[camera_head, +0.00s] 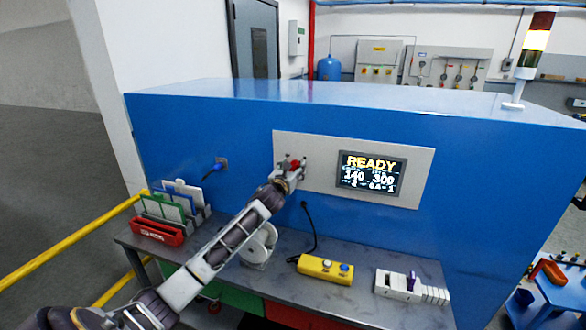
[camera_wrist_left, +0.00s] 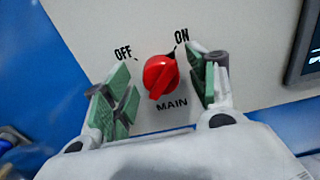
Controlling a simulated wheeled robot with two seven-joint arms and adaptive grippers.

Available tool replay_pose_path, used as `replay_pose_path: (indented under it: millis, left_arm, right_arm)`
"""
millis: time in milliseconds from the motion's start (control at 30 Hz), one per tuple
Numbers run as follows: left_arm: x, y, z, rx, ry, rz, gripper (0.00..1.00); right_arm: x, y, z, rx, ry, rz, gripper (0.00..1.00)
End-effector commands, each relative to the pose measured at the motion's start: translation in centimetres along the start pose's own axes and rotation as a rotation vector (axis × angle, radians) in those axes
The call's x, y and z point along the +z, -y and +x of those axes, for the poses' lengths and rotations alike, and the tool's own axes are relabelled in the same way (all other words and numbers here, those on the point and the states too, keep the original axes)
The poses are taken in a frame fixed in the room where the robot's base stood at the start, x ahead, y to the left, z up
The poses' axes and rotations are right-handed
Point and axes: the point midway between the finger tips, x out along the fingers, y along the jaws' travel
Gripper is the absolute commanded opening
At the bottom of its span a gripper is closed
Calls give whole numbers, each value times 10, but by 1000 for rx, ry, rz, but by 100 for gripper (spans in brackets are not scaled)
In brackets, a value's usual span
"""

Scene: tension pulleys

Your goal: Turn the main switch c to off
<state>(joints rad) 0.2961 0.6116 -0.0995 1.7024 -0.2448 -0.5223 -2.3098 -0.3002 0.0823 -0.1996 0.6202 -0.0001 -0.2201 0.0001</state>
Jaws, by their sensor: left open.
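The main switch (camera_wrist_left: 161,76) is a red round knob with a raised grip, on a pale panel (camera_wrist_left: 100,25) marked OFF at left, ON at right and MAIN below. Its grip slants, with the upper end toward the ON mark. In the head view the red knob (camera_head: 295,163) shows at the panel's left part, partly covered by the gripper. My left gripper (camera_wrist_left: 158,92) is open, with its green-padded fingers on either side of the knob. A gap shows between the knob and each finger. My right gripper is not in view.
A screen (camera_head: 371,175) reading READY sits right of the switch on the blue cabinet (camera_head: 480,180). A blue plug (camera_head: 213,170) sticks out at left.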

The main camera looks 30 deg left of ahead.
Motion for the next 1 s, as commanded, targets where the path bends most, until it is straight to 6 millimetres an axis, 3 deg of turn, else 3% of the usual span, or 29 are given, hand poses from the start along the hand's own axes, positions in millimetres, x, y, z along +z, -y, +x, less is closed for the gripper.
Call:
replay_pose_path:
  millis: [367, 700, 1000]
  left_arm:
    - [0, 0, 2, -1, 0, 0, 58]
    - [0, 0, 2, 0, 0, 0, 16]
    - [0, 0, 2, 0, 0, -12, 13]
  right_arm:
    - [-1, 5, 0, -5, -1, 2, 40]
    - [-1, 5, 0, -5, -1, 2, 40]
    - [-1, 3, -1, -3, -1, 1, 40]
